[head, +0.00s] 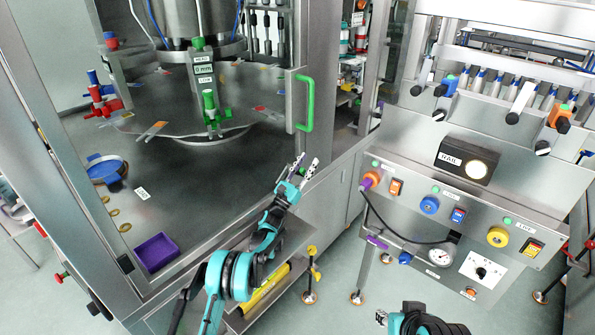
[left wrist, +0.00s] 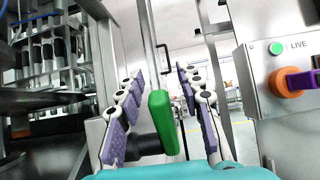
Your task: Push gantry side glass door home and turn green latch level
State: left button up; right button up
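A green D-shaped handle (head: 310,103) stands upright on a narrow metal door edge (head: 290,100) at the right side of the gantry cabinet. I cannot tell how far the glass door is open. My left gripper (head: 306,165) is below the handle, in front of the cabinet's corner, with its fingers spread and empty. In the left wrist view, an upright green bar (left wrist: 164,122) shows between the spread purple-padded fingers; I cannot tell whether it is the handle or the latch. My right gripper (head: 381,317) barely shows at the bottom edge, beside my folded right arm.
The rail console (head: 468,160) with knobs, buttons and a gauge stands at the right; part of it shows close by in the left wrist view (left wrist: 285,80). A purple bin (head: 156,252) sits on the cabinet deck. A yellow-and-black rail (head: 265,290) lies beneath my left arm.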

aim_at(300, 172)
pick_arm(q)
jog(key=v, duration=0.3)
jog(key=shift+s+a+r, duration=0.1)
jog(key=shift+a+r, duration=0.05)
jog(key=s+a, duration=0.6)
jog(key=s, duration=0.3)
jog(key=shift+a, duration=0.25)
